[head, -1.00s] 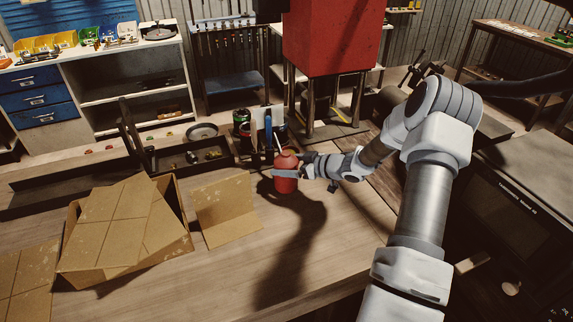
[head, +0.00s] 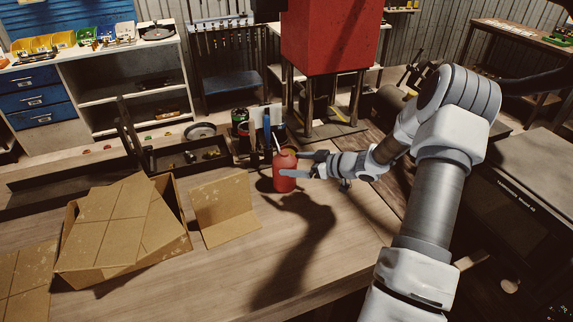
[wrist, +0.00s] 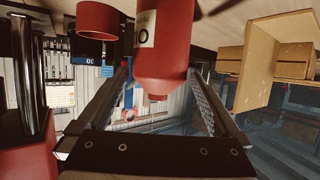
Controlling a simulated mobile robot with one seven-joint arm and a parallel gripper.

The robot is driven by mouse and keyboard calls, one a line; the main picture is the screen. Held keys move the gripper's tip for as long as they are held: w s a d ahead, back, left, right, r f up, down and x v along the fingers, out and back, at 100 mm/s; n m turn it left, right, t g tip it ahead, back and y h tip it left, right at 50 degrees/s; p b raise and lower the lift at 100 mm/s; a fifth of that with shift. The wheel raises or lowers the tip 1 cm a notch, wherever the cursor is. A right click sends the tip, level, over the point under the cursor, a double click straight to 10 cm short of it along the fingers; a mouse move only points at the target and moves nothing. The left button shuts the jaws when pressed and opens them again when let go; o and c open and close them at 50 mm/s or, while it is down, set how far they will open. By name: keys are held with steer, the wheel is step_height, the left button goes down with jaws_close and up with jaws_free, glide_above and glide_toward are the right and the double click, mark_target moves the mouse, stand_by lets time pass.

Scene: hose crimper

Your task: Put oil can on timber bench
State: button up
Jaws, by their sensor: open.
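The red oil can (head: 285,181) stands upright on the wood-topped timber bench (head: 215,270), right of the folded cardboard. My gripper (head: 292,164) is open beside the can on its right, one finger on the near side and one toward the back. In the wrist view, which is upside down, the oil can (wrist: 163,45) shows between and beyond the open fingers of my gripper (wrist: 160,70), with clear gaps on both sides. The jaws are not closed on it.
An open cardboard box (head: 125,235) and a folded cardboard piece (head: 226,208) lie to the left. A holder with cans and tools (head: 258,140) stands just behind the oil can. A red machine (head: 328,40) rises behind. The front of the bench is clear.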

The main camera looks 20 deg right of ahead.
steer(key=v, duration=0.8)
steer(key=shift+f, duration=0.1)
steer(key=s+a+r+m+h+b, duration=0.1)
steer(key=a+r+m+h, duration=0.1)
steer(key=r+h, duration=0.55)
steer(key=s+a+r+m+h, duration=0.1)
steer(key=a+r+m+h, duration=0.2)
steer(key=r, duration=0.7)
steer(key=s+a+g+y, duration=0.1)
steer(key=s+a, duration=0.4)
steer(key=s, duration=0.3)
steer(key=s+a+r+m+g, duration=0.1)
steer(key=s+a, duration=0.3)
steer(key=s, duration=0.4)
steer(key=s+a+m+g+y, duration=0.1)
steer(key=s+a+g, duration=0.2)
steer(key=s, duration=0.6)
steer(key=a, duration=0.2)
steer(key=shift+a+r+y+p, duration=0.3)
steer(key=shift+a+r+y, duration=0.05)
steer(key=shift+r, duration=0.05)
